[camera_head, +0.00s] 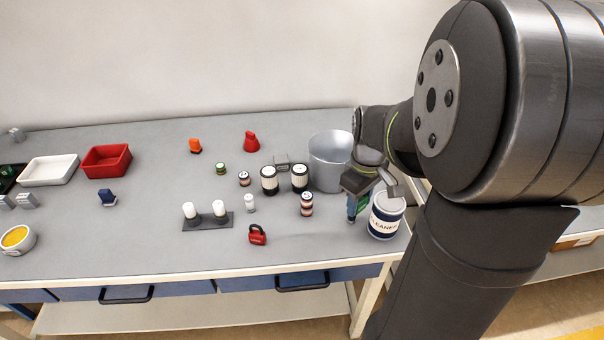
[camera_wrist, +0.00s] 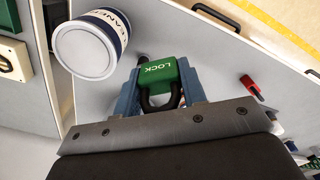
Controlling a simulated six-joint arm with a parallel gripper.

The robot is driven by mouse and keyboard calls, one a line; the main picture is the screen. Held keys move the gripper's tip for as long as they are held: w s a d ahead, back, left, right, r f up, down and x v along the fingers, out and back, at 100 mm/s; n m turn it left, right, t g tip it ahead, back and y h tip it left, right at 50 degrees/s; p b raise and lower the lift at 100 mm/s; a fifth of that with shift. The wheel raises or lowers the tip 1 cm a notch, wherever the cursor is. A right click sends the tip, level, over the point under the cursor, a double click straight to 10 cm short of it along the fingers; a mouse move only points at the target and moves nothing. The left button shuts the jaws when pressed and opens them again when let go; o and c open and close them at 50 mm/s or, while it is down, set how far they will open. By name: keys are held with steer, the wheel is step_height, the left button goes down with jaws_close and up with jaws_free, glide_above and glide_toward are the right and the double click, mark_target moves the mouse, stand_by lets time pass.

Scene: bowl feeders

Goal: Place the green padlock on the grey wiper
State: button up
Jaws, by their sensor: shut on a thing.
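The green padlock (camera_wrist: 160,76) is marked LOCK and has a dark shackle. It sits between the blue fingers of my gripper (camera_wrist: 157,92), which is shut on it, with the shackle toward the wrist. In the head view my gripper (camera_head: 359,203) is at the right of the table, just left of the cleaner tin, and only a sliver of the padlock shows. I cannot tell which thing is the grey wiper; small grey pieces (camera_head: 27,201) lie at the far left, and another grey piece (camera_head: 17,134) is at the back left corner.
The cleaner tin (camera_head: 386,216) stands close beside my gripper; a metal bucket (camera_head: 329,161) is behind it. Black-and-white jars (camera_head: 269,180), a rack with white rods (camera_head: 208,222) and a red padlock (camera_head: 257,235) stand mid-table. White (camera_head: 48,169) and red (camera_head: 106,160) trays are left. Left-centre is fairly clear.

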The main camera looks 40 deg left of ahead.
steer(key=w+a+r+n, duration=0.1)
steer(key=w+a+n, duration=0.25)
steer(key=a, duration=0.55)
steer(key=w+a+r+n, duration=0.2)
steer(key=w+a, duration=0.3)
steer(key=a, duration=0.4)
steer(key=n, duration=0.5)
glide_toward(281, 158)
step_height(281, 158, down, 6)
steer(key=shift+f, duration=0.2)
steer(key=shift+f, duration=0.1)
steer(key=o, duration=1)
step_height(281, 158, up, 12)
steer(key=shift+r, duration=0.15)
